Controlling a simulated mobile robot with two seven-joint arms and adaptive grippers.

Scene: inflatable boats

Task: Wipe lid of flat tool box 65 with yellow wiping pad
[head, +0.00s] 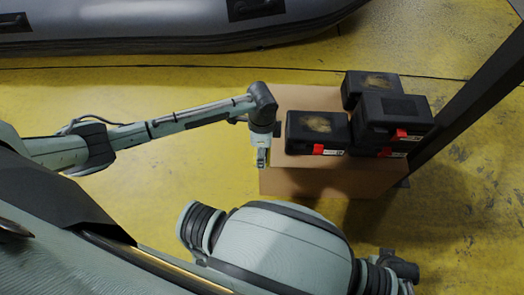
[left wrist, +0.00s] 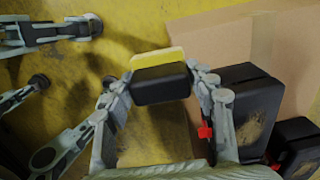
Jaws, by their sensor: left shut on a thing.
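My left gripper (head: 262,156) hangs beside the left edge of the cardboard carton, left of the nearest tool box. It is shut on the wiping pad, which shows in the left wrist view as a yellow pad (left wrist: 157,57) with a black block (left wrist: 160,84) between the fingertips. Several black tool boxes with red latches sit on the carton. The near left one (head: 317,130) has a brown smudge on its lid; its smudge also shows in the left wrist view (left wrist: 250,128). A back one (head: 370,84) is smudged too. I cannot read which is 65. My right gripper is not in view.
The cardboard carton (head: 300,180) stands on a yellow floor (head: 130,210). A stacked tool box (head: 397,111) with a clean lid is at the right. A dark post (head: 470,95) rises just beyond. A grey inflatable boat (head: 150,25) lies behind.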

